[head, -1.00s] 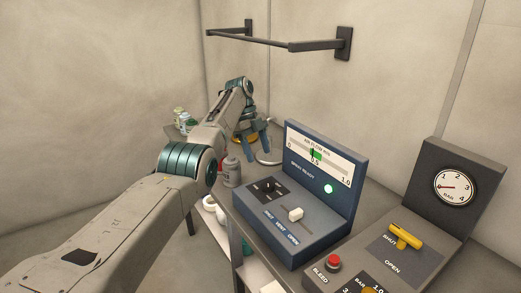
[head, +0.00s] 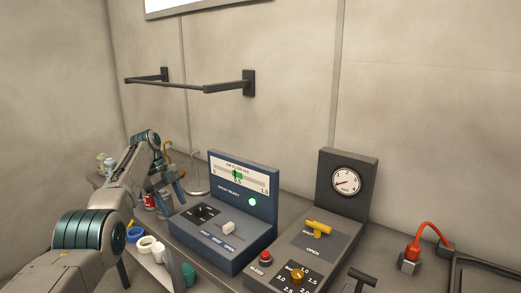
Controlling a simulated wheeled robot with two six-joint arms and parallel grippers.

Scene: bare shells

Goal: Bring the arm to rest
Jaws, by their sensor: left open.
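My left arm comes in from the left, and its gripper (head: 169,193) points down over the far left part of the bench. Its teal fingers are apart, with nothing seen between them. The gripper is left of the blue console (head: 222,243), which has a gauge panel, a lit green lamp, a dark knob and a white slider. Part of the bench behind the gripper is hidden. My right gripper is not in view.
A grey panel (head: 346,208) with a round dial, yellow handle (head: 319,228) and red button stands right of the console. A red hose (head: 428,233) is further right. Rolls (head: 146,243) sit on a lower shelf. A dark rail (head: 205,87) is on the wall.

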